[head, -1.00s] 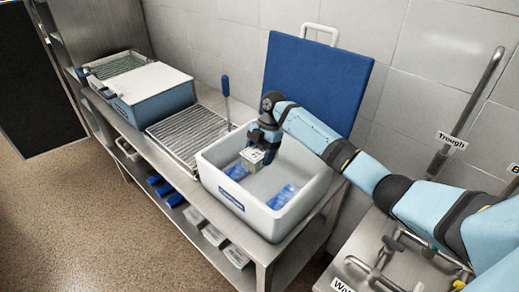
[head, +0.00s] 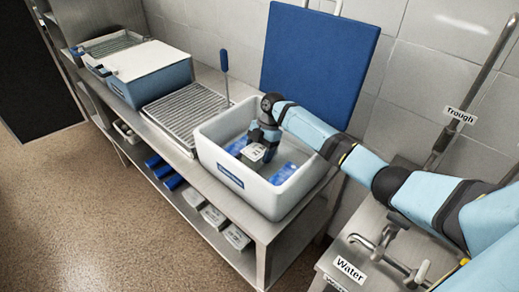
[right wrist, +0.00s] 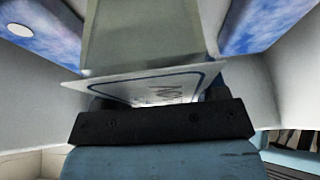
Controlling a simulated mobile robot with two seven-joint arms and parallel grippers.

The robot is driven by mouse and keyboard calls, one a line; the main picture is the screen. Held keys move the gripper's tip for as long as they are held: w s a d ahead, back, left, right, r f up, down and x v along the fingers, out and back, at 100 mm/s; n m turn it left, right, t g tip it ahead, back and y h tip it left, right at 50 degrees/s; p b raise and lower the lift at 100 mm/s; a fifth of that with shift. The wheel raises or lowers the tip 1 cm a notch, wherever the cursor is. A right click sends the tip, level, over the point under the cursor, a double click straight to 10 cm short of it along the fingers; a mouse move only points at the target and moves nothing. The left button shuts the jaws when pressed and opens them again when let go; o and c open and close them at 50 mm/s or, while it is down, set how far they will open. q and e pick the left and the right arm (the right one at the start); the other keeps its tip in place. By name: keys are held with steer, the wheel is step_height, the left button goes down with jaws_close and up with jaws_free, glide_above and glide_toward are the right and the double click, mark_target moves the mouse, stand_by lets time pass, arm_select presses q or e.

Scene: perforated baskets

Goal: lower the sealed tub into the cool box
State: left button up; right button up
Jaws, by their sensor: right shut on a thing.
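The cool box (head: 275,200) is a pale grey open bin with a blue label on its front, standing on the steel bench. My right gripper (head: 262,140) reaches down inside it and is shut on the sealed tub (head: 254,153), a small grey tub with a pale printed lid. The tub is below the rim, between two blue ice packs (head: 284,173). I cannot tell whether it touches the floor of the box. In the right wrist view the tub's lid (right wrist: 150,85) sits against the dark gripper bar (right wrist: 160,122). My left gripper is not in view.
A blue panel (head: 318,65) leans on the wall behind the box. A wire rack (head: 185,113) and a white-lidded blue box (head: 150,72) stand to the left. Grey tubs (head: 214,217) lie on the lower shelf. A sink with taps (head: 385,245) is at right.

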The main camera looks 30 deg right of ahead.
stand_by(0.4)
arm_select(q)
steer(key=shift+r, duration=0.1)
arm_select(e)
steer(key=o, duration=1.2)
steer(key=shift+o, duration=0.4)
step_height(320, 180, up, 5)
steer(key=p, duration=0.3)
steer(key=shift+f+p, duration=0.2)
steer(key=shift+p, duration=0.2)
step_height(320, 180, up, 3)
steer(key=shift+f+p, duration=0.15)
steer(key=shift+p, duration=1)
arm_select(q)
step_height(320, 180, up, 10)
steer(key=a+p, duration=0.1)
steer(key=p, duration=0.4)
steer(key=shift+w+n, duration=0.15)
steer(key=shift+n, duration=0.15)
arm_select(e)
step_height(320, 180, up, 8)
steer(key=shift+f, duration=0.15)
